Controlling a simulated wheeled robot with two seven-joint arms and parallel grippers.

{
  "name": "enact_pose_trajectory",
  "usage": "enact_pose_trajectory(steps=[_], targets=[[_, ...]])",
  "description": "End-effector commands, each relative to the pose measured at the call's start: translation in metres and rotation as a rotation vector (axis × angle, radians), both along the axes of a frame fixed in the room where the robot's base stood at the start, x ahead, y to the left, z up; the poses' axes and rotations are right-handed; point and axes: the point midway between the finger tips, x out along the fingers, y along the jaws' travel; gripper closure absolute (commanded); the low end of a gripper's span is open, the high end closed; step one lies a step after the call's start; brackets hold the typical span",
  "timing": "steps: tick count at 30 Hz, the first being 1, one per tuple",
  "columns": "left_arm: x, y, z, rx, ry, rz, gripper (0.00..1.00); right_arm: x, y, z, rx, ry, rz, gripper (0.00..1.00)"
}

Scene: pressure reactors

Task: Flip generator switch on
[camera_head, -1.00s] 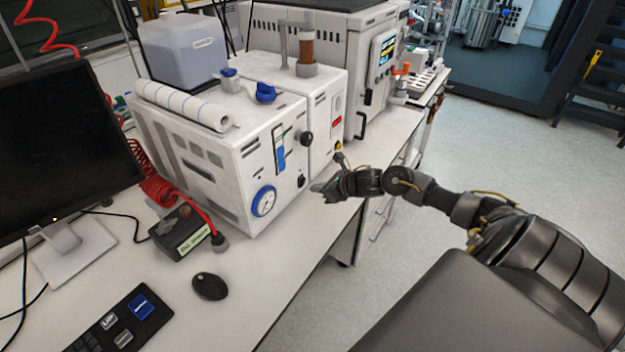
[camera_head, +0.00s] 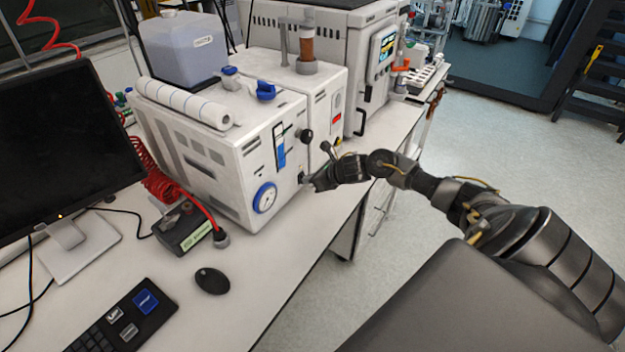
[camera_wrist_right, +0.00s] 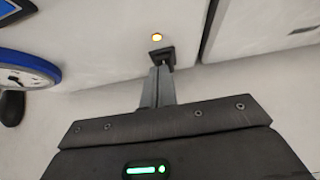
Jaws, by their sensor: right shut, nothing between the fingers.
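The generator is a white box (camera_head: 232,165) with a blue-rimmed gauge on its front, on the bench left of my right gripper. Its small black switch (camera_wrist_right: 163,55) shows in the right wrist view, below a small bright yellow-orange light (camera_wrist_right: 156,37). My right gripper (camera_head: 308,184) is shut and empty at the lower right of the generator's front. In the wrist view its fingertips (camera_wrist_right: 161,74) reach the switch's lower edge and partly cover it; I cannot tell whether they press it or which way it sits. My left gripper is out of view.
A second white unit (camera_head: 327,110) stands right beside the generator. A black box with a red coiled hose (camera_head: 185,228), a mouse (camera_head: 212,281), a keyboard (camera_head: 122,318) and a monitor (camera_head: 65,135) are on the left. The bench front is clear.

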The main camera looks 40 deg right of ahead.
Motion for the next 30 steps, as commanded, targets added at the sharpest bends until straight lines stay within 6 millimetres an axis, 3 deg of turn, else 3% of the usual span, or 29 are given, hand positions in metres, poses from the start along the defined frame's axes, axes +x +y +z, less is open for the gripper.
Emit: enact_pose_trajectory(steps=[16, 30], targets=[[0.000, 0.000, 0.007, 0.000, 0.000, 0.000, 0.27, 0.000, 0.000, 0.016, 0.000, -0.001, 0.001, 1.00], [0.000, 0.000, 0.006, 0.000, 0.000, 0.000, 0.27, -0.003, 0.000, 0.018, -0.002, -0.002, 0.005, 1.00]])
